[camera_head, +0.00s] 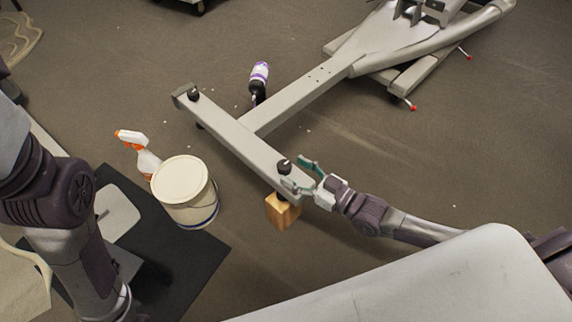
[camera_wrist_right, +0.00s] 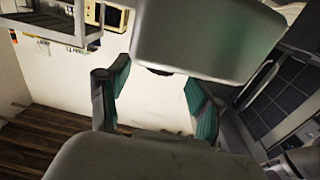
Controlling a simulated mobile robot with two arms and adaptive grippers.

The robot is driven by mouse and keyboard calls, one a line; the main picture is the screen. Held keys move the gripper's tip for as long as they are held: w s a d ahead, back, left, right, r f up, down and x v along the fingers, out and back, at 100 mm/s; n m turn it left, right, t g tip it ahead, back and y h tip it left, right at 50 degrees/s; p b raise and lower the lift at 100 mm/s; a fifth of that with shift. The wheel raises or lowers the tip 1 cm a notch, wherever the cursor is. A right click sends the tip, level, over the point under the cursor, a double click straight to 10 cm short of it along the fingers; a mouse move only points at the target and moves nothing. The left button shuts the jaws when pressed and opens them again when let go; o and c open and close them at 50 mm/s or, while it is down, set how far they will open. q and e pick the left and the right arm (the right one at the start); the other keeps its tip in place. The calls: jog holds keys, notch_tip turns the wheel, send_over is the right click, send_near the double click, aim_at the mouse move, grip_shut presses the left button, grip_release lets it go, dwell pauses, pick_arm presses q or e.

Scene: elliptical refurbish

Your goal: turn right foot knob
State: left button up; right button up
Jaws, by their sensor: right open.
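The right foot knob (camera_head: 284,166) is a small black knob on top of the near right end of the grey foot bar (camera_head: 237,138). My right gripper (camera_head: 299,174) is open just to the right of this knob, at the bar's end. Its fingers reach toward the knob; I cannot tell whether they touch it. In the right wrist view its teal-padded fingers (camera_wrist_right: 157,98) are spread apart, and the knob is not clearly visible there. A second black knob (camera_head: 193,94) stands at the bar's far left end. My left arm shows at the left, its gripper out of view.
A wooden block (camera_head: 282,212) is under the bar's near end. A white lidded bucket (camera_head: 184,190) and an orange-topped spray bottle (camera_head: 139,152) stand left of the bar. A purple-and-white bottle (camera_head: 259,78) is behind it. Floor right of the frame is mostly clear.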

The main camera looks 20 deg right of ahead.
jog(key=v, duration=0.8)
